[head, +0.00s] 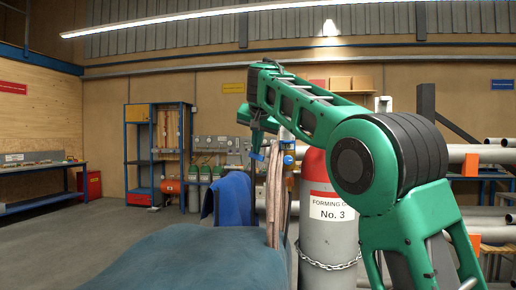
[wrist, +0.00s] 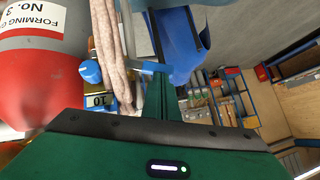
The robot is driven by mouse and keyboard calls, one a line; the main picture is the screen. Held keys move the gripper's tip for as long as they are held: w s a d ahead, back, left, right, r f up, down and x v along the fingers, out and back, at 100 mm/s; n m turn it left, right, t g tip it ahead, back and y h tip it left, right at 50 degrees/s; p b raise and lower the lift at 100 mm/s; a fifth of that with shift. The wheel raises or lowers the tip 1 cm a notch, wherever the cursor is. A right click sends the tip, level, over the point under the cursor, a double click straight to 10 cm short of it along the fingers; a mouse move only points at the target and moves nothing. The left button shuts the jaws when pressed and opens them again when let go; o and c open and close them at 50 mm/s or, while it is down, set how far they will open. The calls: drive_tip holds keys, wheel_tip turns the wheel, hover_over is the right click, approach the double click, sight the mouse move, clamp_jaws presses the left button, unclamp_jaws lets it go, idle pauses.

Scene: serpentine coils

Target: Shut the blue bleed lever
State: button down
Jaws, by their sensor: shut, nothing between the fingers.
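A blue lever (wrist: 146,66) shows at the tips of my gripper in the wrist view. It sticks out from behind pale hoses (wrist: 112,50), crosswise to the fingers, and seems to touch them or nearly so. Its pivot is hidden by the hoses. A round blue knob (wrist: 90,72) and a yellow block marked 10 (wrist: 98,100) sit on the other side of the hoses. My gripper (wrist: 163,82) is shut and empty. In the head view my gripper (head: 257,146) is left of the hoses (head: 274,190), and small blue fittings (head: 288,160) show beside them.
A grey gas cylinder (head: 325,245) with a red top, labelled No. 3, stands chained close to the hoses. A blue cloth (head: 233,200) hangs at their left. Pipes on racks (head: 490,155) fill the right. Open floor (head: 90,225) lies to the left.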

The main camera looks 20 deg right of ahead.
drive_tip(key=shift+w+a+f, duration=0.2)
drive_tip(key=shift+a+f, duration=0.1)
drive_tip(key=shift+f, duration=0.15)
drive_tip(key=shift+w+a+f, duration=0.15)
drive_tip(key=shift+a+f, duration=0.1)
drive_tip(key=shift+f, duration=0.15)
drive_tip(key=shift+a+f, duration=0.15)
idle(0.3)
